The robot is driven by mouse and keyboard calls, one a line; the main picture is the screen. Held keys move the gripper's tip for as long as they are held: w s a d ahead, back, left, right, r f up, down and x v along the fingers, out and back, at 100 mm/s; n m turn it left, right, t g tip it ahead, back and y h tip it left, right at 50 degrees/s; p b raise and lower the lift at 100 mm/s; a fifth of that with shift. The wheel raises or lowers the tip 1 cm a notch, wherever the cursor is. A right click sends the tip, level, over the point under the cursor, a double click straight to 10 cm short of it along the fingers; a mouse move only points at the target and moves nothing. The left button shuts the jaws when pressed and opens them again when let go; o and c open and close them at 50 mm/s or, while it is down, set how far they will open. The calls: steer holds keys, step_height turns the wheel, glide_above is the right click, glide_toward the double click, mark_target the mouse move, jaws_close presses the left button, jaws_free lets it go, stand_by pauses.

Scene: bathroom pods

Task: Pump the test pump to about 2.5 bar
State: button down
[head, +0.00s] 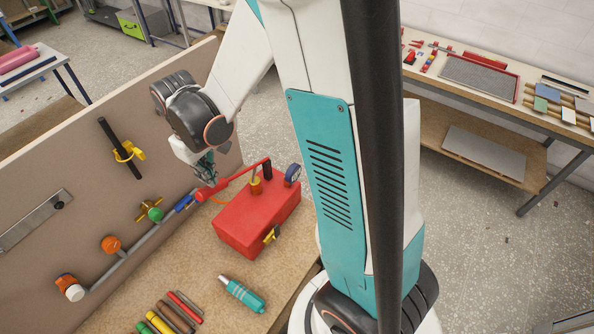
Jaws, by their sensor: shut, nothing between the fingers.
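The test pump (238,232) is a red box on the brown bench top. Its red lever (233,180) slants across the top, with its thick end at the left, near the upright board. A round gauge (292,173) with a dark blue rim sits at the pump's back right corner; its reading is too small to tell. A yellow valve (271,235) is on the pump's front right. My gripper (206,167) is shut and empty, just above the lever's left end in the picture. Whether it touches the lever cannot be told.
The upright board (60,180) carries a grey pipe with orange and green valves, and a black pipe with a yellow clamp. A side table (480,90) stands at the right.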

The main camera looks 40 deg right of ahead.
stand_by(0.4)
step_height(320, 180, down, 12)
steer(key=b, duration=1.1)
step_height(320, 180, up, 12)
steer(key=p, duration=0.8)
steer(key=shift+r, duration=0.1)
step_height(320, 180, down, 12)
steer(key=b, duration=1)
step_height(320, 180, up, 12)
steer(key=p, duration=0.8)
